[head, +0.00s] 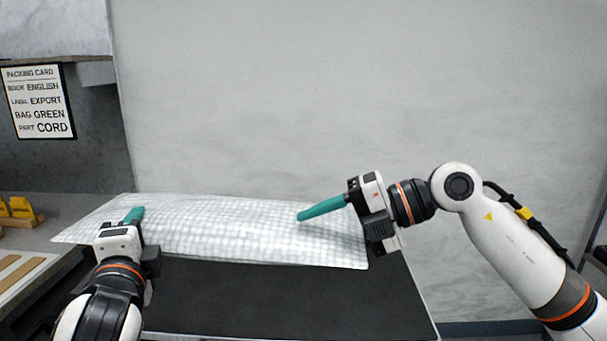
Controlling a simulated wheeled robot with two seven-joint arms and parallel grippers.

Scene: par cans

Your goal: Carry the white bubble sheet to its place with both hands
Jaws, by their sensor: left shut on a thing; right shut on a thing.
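The white bubble sheet (225,228) is a wide, pale sheet with a grid of bubbles. It stretches across the head view above or on a dark surface; I cannot tell whether it touches it. My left gripper (133,216) is shut on the sheet near its left part, with teal fingers. My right gripper (303,216) is shut on the sheet toward its right part, its teal fingers pointing left. The parts of the sheet between the fingers are hidden.
A dark mat or tabletop (270,300) lies in front of the sheet. A packing card (38,101) hangs at the upper left. Yellow items (20,207) and a pale tray with brown strips (22,268) are at the left edge. A plain grey wall (350,80) stands behind.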

